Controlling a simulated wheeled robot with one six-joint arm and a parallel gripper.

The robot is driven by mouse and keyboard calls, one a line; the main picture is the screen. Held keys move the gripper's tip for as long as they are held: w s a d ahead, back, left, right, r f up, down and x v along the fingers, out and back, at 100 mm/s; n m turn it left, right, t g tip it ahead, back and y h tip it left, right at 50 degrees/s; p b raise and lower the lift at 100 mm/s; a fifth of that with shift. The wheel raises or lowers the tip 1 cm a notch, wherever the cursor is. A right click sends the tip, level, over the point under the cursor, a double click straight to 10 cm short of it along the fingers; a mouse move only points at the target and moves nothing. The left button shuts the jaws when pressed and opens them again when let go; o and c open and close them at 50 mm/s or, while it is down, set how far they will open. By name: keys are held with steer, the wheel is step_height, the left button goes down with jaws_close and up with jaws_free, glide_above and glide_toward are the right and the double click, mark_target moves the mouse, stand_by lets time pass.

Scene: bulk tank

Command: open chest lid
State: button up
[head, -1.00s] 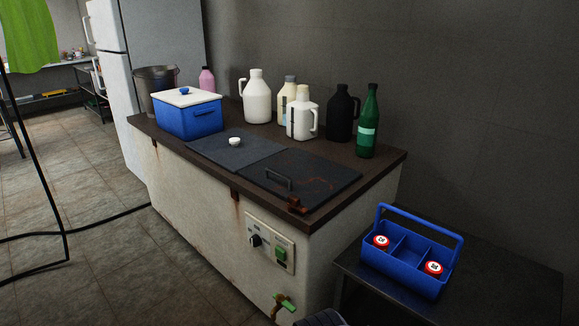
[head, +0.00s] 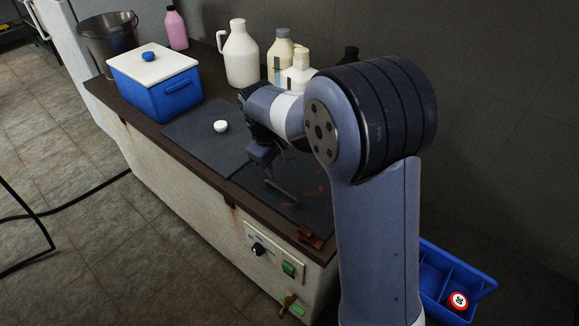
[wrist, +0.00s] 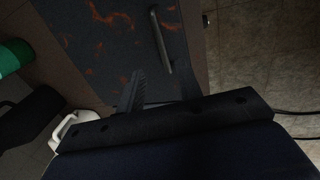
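The chest is the long off-white tank (head: 170,186) with a dark worktop. The right dark lid panel (head: 312,203) has reddish streaks and a bar handle (head: 281,190); it lies flat and shut. A second dark panel to its left carries a white round knob (head: 221,126). My gripper (head: 262,160) hangs over the lid just behind the handle, partly hidden by my arm. In the wrist view my gripper (wrist: 161,88) has its two fingers apart with nothing between them. The handle (wrist: 160,40) shows ahead of the fingertips, apart from them; the streaked lid (wrist: 105,35) lies alongside.
A blue box with white lid (head: 155,82), a metal bucket (head: 108,38), a pink bottle (head: 176,28) and white jugs (head: 239,55) stand on the worktop. A rust-coloured latch (head: 310,237) sits at the lid's front edge. A blue caddy (head: 452,280) is at right.

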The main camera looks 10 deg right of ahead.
mark_target(283, 189)
steer(key=f, duration=0.3)
steer(key=w+d+f, duration=0.1)
steer(key=f, duration=0.6)
steer(key=shift+w+d+f, duration=0.15)
steer(key=shift+d+f, duration=0.05)
steer(key=shift+c, duration=0.5)
jaws_close()
